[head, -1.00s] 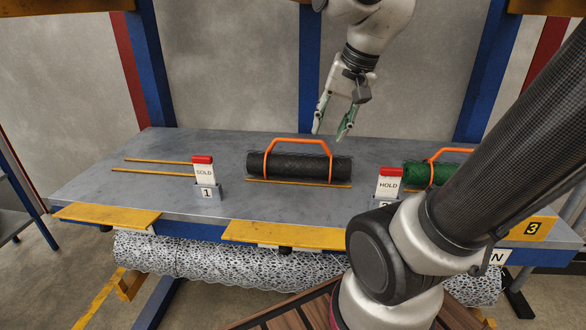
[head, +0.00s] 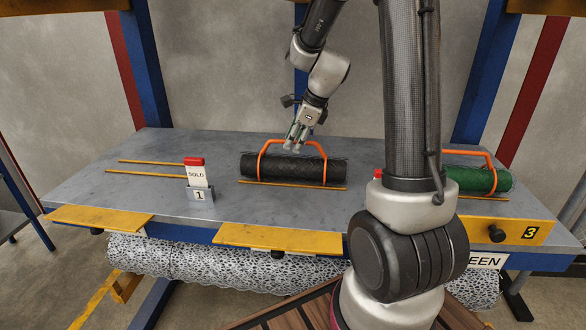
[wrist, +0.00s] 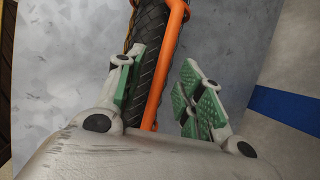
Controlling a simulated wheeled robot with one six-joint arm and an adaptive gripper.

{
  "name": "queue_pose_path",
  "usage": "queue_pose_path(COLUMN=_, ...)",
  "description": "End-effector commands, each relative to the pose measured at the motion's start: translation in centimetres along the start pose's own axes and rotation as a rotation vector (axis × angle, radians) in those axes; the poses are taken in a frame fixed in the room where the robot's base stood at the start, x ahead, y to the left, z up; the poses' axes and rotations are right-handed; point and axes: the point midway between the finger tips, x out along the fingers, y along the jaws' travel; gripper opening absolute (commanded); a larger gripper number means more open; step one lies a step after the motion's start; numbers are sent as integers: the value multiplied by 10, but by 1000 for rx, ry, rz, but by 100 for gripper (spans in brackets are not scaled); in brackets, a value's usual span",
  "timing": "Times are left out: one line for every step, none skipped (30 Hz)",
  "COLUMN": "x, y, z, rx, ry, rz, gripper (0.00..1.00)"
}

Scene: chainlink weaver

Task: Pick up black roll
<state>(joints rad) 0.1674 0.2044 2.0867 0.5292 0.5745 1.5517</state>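The black roll (head: 285,169) lies on the grey table in the head view, with an orange handle (head: 272,141) arching over it. My gripper (head: 294,147) is at the top bar of that handle, fingers pointing down. In the wrist view my gripper (wrist: 162,62) is open, with its green-padded fingers apart. The orange handle (wrist: 153,105) and part of the black roll (wrist: 152,38) show between the fingers. I cannot tell whether a finger touches the handle.
A green roll (head: 478,179) with its own orange handle lies to the right, partly behind my arm. A SOLD sign (head: 197,175) on a holder marked 1 stands left of the black roll. Thin yellow strips (head: 150,172) lie on the left; the tabletop there is otherwise bare.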

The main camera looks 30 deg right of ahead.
Motion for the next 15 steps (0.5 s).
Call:
queue_pose_path(x=7, y=0, z=0, rx=0, ry=1, rz=1, gripper=37)
queue_pose_path(x=10, y=0, z=0, rx=0, ry=1, rz=1, gripper=37)
queue_pose_path(x=12, y=0, z=0, rx=0, ry=0, rz=0, gripper=37)
queue_pose_path(x=14, y=0, z=0, rx=0, ry=0, rz=0, gripper=37)
queue_pose_path(x=14, y=0, z=0, rx=-1, ry=0, rz=-1, gripper=37)
queue_pose_path(x=15, y=0, z=0, rx=-1, ry=0, rz=-1, gripper=37)
queue_pose_path(x=15, y=0, z=0, rx=-1, ry=0, rz=-1, gripper=37)
queue_pose_path(x=15, y=0, z=0, rx=-1, ry=0, rz=-1, gripper=37)
queue_pose_path(x=15, y=0, z=0, rx=-1, ry=0, rz=-1, gripper=37)
queue_pose_path(x=14, y=0, z=0, rx=-1, ry=0, rz=-1, gripper=37)
queue_pose_path(x=14, y=0, z=0, rx=-2, ry=0, rz=-1, gripper=35)
queue_pose_path(x=14, y=0, z=0, rx=-2, ry=0, rz=-1, gripper=28)
queue_pose_path(x=14, y=0, z=0, rx=-2, ry=0, rz=-1, gripper=23)
queue_pose_path(x=14, y=0, z=0, rx=-2, ry=0, rz=-1, gripper=17)
queue_pose_path(x=14, y=0, z=0, rx=-2, ry=0, rz=-1, gripper=10)
